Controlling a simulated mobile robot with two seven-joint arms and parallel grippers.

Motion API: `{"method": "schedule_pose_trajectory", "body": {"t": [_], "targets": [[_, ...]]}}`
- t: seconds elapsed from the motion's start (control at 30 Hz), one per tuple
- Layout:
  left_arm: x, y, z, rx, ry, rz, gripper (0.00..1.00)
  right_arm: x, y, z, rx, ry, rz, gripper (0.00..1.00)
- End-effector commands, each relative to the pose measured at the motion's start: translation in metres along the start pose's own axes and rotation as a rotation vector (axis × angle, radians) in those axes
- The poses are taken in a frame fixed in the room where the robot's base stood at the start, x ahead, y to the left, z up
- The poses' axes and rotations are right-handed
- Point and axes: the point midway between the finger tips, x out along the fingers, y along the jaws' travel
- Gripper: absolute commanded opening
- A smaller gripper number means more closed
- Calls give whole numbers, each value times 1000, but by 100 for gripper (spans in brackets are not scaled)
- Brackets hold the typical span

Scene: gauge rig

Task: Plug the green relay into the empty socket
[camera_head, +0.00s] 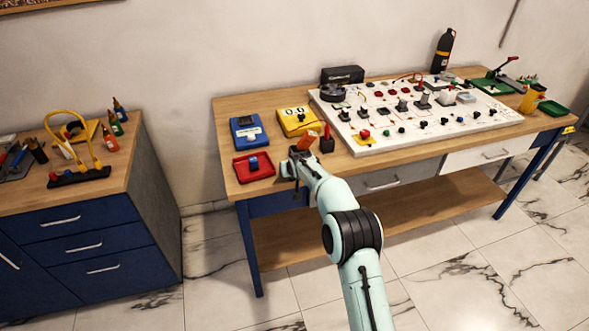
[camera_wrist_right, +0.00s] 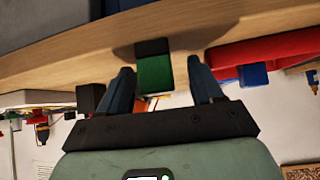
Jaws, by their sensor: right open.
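A green relay (camera_wrist_right: 153,72) with a black end stands on the wooden tabletop in the right wrist view, where the table appears at the top. My right gripper (camera_wrist_right: 160,72) is open, with one finger on each side of the relay and a gap visible on both sides. In the head view my right gripper (camera_head: 291,170) is at the table's front left, and it hides the relay. The white panel (camera_head: 425,136) carries several components on the right of the table; I cannot make out which socket is empty. My left gripper is not in view.
A red tray (camera_head: 240,173) holding a blue block (camera_head: 253,162) lies left of my right gripper. A blue meter (camera_head: 246,132), a yellow meter (camera_head: 297,121) and a small dark block (camera_head: 327,144) stand nearby. A black box (camera_head: 342,75) is behind the panel.

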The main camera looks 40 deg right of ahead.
Motion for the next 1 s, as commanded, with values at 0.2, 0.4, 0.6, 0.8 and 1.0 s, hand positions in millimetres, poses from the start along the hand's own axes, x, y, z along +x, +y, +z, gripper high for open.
{"method": "schedule_pose_trajectory", "body": {"t": [0.2,0.4,0.6,0.8,1.0], "targets": [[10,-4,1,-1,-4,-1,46,-32,-1,0,1,4,-3,66],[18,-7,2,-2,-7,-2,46,-77,-1,0,0,3,-3,66],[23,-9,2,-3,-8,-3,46,-112,-1,0,1,1,-3,66],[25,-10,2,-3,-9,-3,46,-128,0,0,0,1,0,66],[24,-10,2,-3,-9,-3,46,-130,0,0,1,0,0,66]]}}
